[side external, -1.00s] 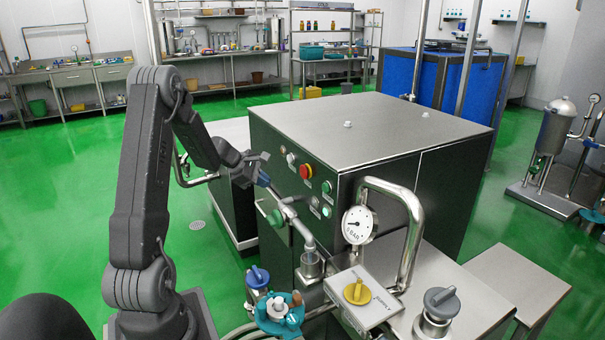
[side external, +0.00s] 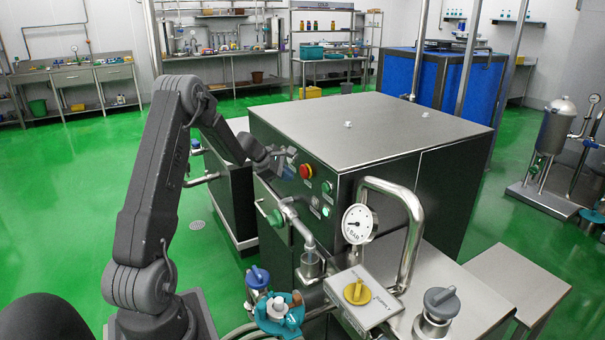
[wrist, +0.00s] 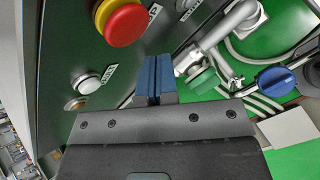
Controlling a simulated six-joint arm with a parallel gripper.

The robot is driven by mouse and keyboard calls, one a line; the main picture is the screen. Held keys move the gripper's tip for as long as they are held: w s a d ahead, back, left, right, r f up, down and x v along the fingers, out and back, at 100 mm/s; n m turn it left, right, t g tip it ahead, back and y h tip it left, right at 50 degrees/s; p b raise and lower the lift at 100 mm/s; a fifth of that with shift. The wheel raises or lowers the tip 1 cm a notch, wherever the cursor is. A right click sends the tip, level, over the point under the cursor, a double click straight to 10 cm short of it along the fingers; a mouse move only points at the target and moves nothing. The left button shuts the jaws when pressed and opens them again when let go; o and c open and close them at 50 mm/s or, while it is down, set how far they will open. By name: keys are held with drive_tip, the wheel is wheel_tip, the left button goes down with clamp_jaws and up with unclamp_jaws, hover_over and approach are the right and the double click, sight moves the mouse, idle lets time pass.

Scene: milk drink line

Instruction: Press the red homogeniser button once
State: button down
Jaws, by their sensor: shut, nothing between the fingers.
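The red button (side external: 306,171) with a yellow collar is on the dark front panel of the steel machine. In the wrist view the red button (wrist: 127,22) is large at the top, cut by the frame edge. My gripper (side external: 289,171) is just left of the button in the side view, close to the panel. In the wrist view my gripper (wrist: 154,62) has its blue fingers shut together with nothing between them. Their tips are below and right of the button, apart from its red cap in the picture. I cannot tell whether they touch the panel.
A white button (wrist: 87,83) is left of my fingers in the wrist view. A green button (side external: 327,187) and a lit button (side external: 326,211) are right of the red one. A pipe with a green handle (side external: 275,218) and a pressure gauge (side external: 358,224) stand in front.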

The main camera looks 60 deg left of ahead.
drive_tip(key=shift+w, duration=0.65)
drive_tip(key=shift+w, duration=0.15)
idle(1.5)
drive_tip(key=shift+w, duration=0.25)
drive_tip(key=shift+w, duration=0.45)
idle(0.7)
drive_tip(key=shift+s, duration=0.9)
drive_tip(key=shift+s, duration=2.5)
